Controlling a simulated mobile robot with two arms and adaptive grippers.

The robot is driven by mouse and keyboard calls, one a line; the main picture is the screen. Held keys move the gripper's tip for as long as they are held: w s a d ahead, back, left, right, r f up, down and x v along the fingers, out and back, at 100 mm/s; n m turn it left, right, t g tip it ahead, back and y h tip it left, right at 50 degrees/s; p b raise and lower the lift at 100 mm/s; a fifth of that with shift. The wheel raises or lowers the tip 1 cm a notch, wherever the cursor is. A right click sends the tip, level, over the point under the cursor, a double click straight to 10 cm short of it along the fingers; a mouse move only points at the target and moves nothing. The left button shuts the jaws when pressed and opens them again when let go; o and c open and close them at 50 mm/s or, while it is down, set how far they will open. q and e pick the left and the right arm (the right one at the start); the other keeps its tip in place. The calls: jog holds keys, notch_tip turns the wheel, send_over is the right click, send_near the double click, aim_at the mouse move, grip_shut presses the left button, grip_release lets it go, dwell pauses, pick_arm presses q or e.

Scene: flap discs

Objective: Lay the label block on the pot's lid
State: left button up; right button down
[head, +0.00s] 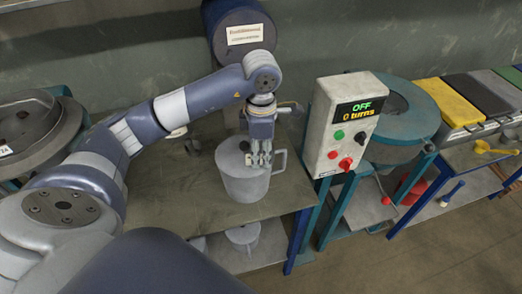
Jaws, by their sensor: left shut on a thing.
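The grey metal pot (243,186) stands upright on the workbench, its handle to the right. Its lid (229,153) is on top, with a dark knob (244,146) near the middle. My left gripper (258,163) points down over the right part of the lid. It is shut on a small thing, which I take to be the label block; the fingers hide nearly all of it. I cannot tell whether that thing touches the lid. My right gripper is not in view.
A control box (345,125) reading OFF and 0 turns stands close right of the pot. A dark blue drum (234,20) with a white label is behind. A second pot (242,235) sits on the lower shelf.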

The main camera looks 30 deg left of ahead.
aim_at(261, 157)
pick_arm(q)
jog(key=shift+f, duration=0.1)
jog(key=o, duration=0.9)
jog(key=shift+c, duration=0.2)
jog(key=shift+r, duration=0.2)
jog(key=shift+w+r, duration=0.1)
jog(key=shift+r, duration=0.2)
notch_tip(261, 157, up, 11)
jog(key=b, duration=0.1)
jog(key=shift+r, duration=0.15)
